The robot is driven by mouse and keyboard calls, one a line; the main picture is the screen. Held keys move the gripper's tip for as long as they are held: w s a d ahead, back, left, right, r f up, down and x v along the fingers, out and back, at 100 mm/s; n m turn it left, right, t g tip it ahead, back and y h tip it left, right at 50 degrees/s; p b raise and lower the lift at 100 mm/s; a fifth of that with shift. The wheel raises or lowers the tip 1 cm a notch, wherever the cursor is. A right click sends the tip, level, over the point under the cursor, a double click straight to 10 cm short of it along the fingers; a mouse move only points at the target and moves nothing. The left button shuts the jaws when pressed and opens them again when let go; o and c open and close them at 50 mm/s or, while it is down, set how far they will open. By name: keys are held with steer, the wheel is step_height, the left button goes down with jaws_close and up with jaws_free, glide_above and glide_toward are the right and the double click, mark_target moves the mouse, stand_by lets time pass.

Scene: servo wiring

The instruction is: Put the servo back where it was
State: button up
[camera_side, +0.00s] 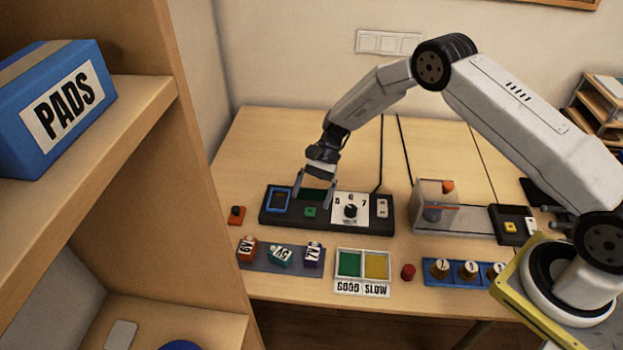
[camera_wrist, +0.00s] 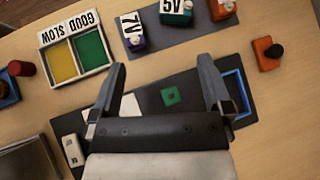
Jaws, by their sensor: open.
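My gripper (camera_side: 313,190) is open over the black panel (camera_side: 321,219). In the wrist view my gripper (camera_wrist: 163,76) has its fingers spread on either side of the small green square (camera_wrist: 170,96), with nothing between them. The panel has a blue rectangular frame (camera_side: 278,198) at its left end and a white dial plate with a black knob (camera_side: 350,211). The frame looks empty. No part is clearly marked as the servo; several round gold-topped pieces (camera_side: 469,269) with white labels stand in a blue rack (camera_side: 433,280) at the right.
Three voltage-labelled blocks (camera_side: 281,255) lie on a grey mat. A green and yellow GOOD/SLOW tray (camera_side: 363,289) and a red knob (camera_side: 408,272) are in front. A clear box (camera_side: 420,209) stands right, an orange button (camera_side: 236,215) left. The table behind is mostly clear.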

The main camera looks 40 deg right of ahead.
steer(key=s+d+r+n+t+h, duration=0.3)
steer(key=s+r, duration=0.4)
steer(key=s, duration=0.3)
steer(key=s+d+r+n+t+h, duration=0.3)
steer(key=s+d+r+n+h, duration=0.2)
steer(key=s+r+n, duration=0.3)
steer(key=shift+s+d+r+t+h, duration=0.2)
steer(key=shift+s+d+t+h, duration=0.2)
steer(key=shift+s+d, duration=0.65)
steer(key=shift+s+a, duration=0.15)
steer(key=shift+a, duration=0.05)
